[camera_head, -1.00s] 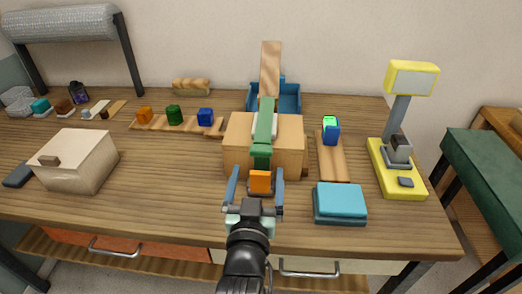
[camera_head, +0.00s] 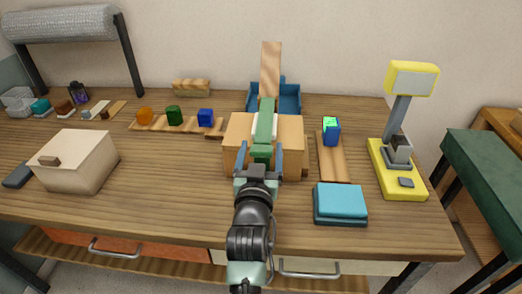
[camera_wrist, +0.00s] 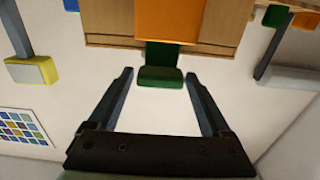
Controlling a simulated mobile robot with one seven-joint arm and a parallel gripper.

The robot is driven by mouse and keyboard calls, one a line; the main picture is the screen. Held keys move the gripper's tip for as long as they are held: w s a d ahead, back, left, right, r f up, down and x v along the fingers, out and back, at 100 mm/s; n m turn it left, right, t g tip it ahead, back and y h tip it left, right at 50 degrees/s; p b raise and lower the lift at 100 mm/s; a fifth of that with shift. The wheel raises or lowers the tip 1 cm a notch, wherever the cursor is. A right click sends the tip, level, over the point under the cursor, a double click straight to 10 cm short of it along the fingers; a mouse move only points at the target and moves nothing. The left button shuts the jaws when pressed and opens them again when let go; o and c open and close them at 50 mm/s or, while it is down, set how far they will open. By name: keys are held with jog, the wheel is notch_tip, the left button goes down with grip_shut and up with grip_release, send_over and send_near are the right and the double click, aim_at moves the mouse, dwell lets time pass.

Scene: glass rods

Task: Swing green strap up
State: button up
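The green strap (camera_head: 265,122) runs over the top of the tan cardboard box (camera_head: 236,132) and down its front. In the wrist view the strap's green end (camera_wrist: 160,78) shows in the gap at my fingertips, with an orange piece (camera_wrist: 170,18) beyond it. My gripper (camera_head: 261,153) is at the box's front, its fingers apart on either side of the strap. In the wrist view my gripper (camera_wrist: 158,80) is open, with clear space between each finger and the green end. My wrist hides the strap's lower end in the head view.
A blue bin (camera_head: 289,100) with a wooden board (camera_head: 271,68) stands behind the box. To the right are a wooden strip with a blue block (camera_head: 332,130), a teal box (camera_head: 340,201) and a yellow scale (camera_head: 405,188). A cream box (camera_head: 75,160) stands left, with bare table between.

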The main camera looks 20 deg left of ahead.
grip_shut()
dwell(0.3)
